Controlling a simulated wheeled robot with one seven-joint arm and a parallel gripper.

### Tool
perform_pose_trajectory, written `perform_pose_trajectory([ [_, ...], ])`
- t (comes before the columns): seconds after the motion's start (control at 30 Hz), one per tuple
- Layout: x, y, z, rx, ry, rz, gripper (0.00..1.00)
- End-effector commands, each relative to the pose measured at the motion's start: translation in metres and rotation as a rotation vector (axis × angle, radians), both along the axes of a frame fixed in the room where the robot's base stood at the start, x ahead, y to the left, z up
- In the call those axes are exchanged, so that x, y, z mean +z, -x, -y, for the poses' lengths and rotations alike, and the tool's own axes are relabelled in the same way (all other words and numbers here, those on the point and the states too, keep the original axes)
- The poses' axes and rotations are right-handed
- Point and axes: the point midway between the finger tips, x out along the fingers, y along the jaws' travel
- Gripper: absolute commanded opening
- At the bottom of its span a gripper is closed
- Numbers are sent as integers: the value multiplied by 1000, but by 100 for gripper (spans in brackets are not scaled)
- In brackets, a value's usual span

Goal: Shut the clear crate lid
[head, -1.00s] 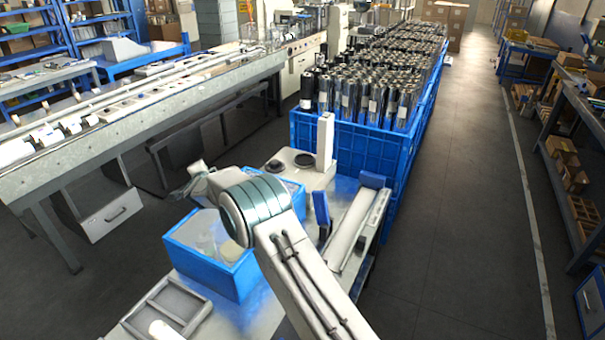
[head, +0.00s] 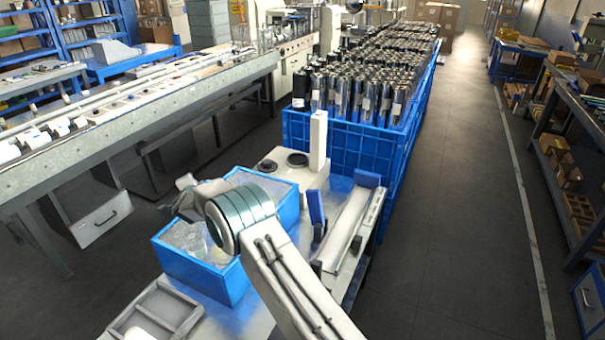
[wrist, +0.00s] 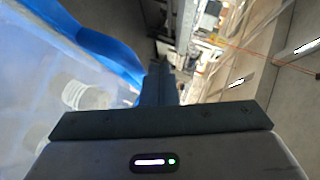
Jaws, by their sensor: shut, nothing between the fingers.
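The blue crate (head: 192,277) stands on the bench in the head view, its middle hidden behind my arm. Clear, hazy material shows inside its rim at the near end. A pale clear panel (head: 262,183) shows at its far end; I cannot tell how far the lid is open. In the wrist view the crate's blue rim (wrist: 104,48) runs along the left, with pale round items behind a hazy clear surface (wrist: 55,85). My gripper (wrist: 157,75) is shut and empty, beside the rim; contact is unclear. In the head view my gripper (head: 176,202) is over the crate's left side.
A grey divided tray (head: 155,312) lies at the bench's near end. A white machine with dark round plates (head: 285,160) stands behind the crate. A large blue bin (head: 345,150) of shiny rolls is beyond. Open floor (head: 450,220) lies right.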

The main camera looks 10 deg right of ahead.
Motion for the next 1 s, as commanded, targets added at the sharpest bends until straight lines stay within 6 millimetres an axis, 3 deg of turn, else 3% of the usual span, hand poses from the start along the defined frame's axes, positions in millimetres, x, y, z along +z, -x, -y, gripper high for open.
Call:
perform_pose_trajectory([
  [0.23, 10, 0, 3, -2, -1, 2, 0],
  [0.43, 51, 1, 12, -7, 0, 3, 0],
  [0.47, 47, 6, 8, -3, 0, 2, 0],
  [0.73, 83, 42, -10, -3, 0, 2, 0],
  [1.0, 107, 63, -19, -4, 0, 0, 0],
])
